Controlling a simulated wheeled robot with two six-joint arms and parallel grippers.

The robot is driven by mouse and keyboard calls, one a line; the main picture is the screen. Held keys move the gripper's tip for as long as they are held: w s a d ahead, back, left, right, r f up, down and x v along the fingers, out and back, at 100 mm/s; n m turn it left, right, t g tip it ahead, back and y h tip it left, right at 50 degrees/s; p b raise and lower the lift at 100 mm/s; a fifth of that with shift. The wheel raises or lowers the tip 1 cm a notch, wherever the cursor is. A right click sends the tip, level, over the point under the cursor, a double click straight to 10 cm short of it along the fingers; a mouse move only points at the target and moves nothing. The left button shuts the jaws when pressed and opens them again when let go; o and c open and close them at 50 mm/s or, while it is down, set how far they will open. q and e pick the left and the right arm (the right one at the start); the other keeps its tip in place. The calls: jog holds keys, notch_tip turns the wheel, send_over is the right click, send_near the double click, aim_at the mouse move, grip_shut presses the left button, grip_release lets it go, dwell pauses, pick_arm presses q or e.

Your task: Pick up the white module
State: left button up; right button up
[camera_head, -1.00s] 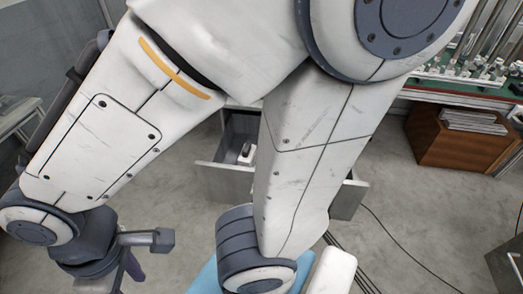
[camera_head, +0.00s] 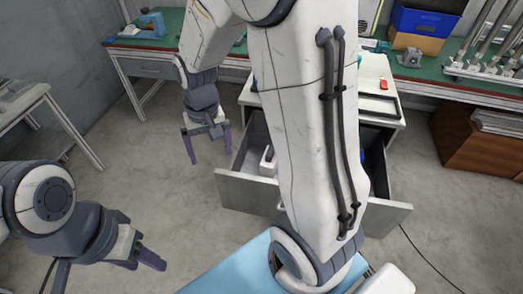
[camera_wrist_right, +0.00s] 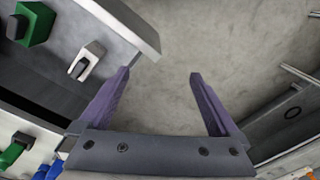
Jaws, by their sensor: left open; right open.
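The white module (camera_wrist_right: 87,62) lies in an open drawer (camera_head: 247,192) beneath a white-topped cabinet. In the head view a white piece of it (camera_head: 267,160) shows beside my arm, which hides much of the drawer. My right gripper (camera_head: 207,148) is open and empty, pointing down to the left of the drawer. In the right wrist view its purple fingers (camera_wrist_right: 160,88) are over bare floor, with the module beyond and left of the left finger, apart from it. My left gripper (camera_head: 148,258) is open and empty at the lower left, away from the drawer.
Green modules (camera_wrist_right: 33,24) and a blue piece (camera_wrist_right: 47,170) show in the right wrist view. The drawer wall (camera_wrist_right: 125,22) stands between the module and the floor. A green-topped workbench (camera_head: 145,48) runs along the back. Floor (camera_head: 120,190) is clear between the grippers.

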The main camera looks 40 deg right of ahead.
jog(key=w+d+f+m, duration=0.1)
jog(key=d+f+m, duration=0.1)
jog(key=d, duration=0.4)
jog(key=w+d+f+m, duration=0.1)
jog(key=d+f+m, duration=0.2)
jog(key=d, duration=0.4)
jog(key=w+d+f+m+b, duration=0.1)
jog(key=d+f+m, duration=0.1)
jog(key=d+f, duration=0.3)
jog(key=shift+d+m, duration=0.4)
jog(key=shift+d, duration=0.85)
jog(key=f, duration=0.4)
jog(key=shift+s+d+f, duration=0.2)
jog(key=shift+d+f, duration=0.2)
jog(key=shift+f+p, duration=0.5)
jog(key=shift+f, duration=2.5)
grip_shut()
